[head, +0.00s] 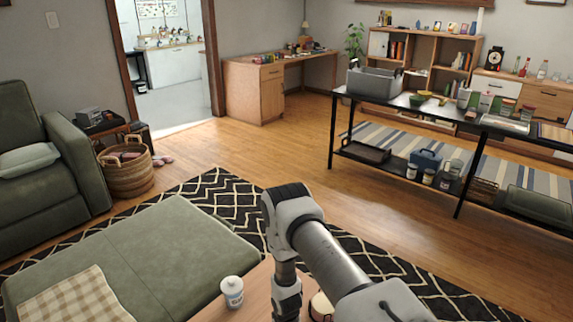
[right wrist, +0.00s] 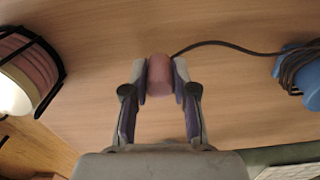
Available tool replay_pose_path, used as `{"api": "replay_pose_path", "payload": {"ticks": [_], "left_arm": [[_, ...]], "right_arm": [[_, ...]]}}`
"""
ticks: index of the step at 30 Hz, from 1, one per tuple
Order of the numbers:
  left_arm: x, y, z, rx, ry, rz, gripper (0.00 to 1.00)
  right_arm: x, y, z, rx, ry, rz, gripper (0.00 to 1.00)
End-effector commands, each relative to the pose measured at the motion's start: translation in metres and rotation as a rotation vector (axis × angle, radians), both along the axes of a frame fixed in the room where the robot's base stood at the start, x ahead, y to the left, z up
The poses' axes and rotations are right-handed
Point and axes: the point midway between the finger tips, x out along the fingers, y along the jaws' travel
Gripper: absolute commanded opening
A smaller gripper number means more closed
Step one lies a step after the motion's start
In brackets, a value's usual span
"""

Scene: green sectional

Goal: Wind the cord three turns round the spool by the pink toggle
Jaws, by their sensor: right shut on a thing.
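The pink toggle (right wrist: 159,66) sits between the fingertips of my right gripper (right wrist: 160,77), which is shut on it, in the right wrist view. A dark cord (right wrist: 225,43) runs from the toggle to the right, in a slack curve. It reaches the blue spool (right wrist: 284,67) at the right edge, where dark loops lie round the spool. The spool is cut off by the picture edge, and I cannot count the loops. In the head view my right arm reaches down to the wooden table, and its fingertips are not visible. My left gripper is not in view.
A pink and white object with a dark frame (right wrist: 30,62) stands left of my right gripper. A white bottle (head: 232,291) stands on the wooden table (head: 258,284) by the green sectional's seat (head: 165,245). The tabletop between toggle and spool is clear except for the cord.

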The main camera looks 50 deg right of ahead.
Motion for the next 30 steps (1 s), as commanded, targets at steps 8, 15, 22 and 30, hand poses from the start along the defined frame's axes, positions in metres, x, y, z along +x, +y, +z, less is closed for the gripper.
{"api": "replay_pose_path", "payload": {"ticks": [8, 15, 22, 30], "left_arm": [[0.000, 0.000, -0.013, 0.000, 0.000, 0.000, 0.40], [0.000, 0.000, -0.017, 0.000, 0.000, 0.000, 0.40], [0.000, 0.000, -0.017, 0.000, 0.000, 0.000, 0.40], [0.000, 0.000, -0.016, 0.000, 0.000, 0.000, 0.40]], "right_arm": [[0.000, 0.000, -0.014, 0.000, 0.000, 0.000, 0.03], [0.000, 0.000, -0.017, 0.000, 0.000, 0.000, 0.55], [0.000, 0.000, -0.017, 0.000, 0.000, 0.000, 0.56], [0.000, 0.000, -0.017, 0.000, 0.000, 0.000, 0.56]]}}
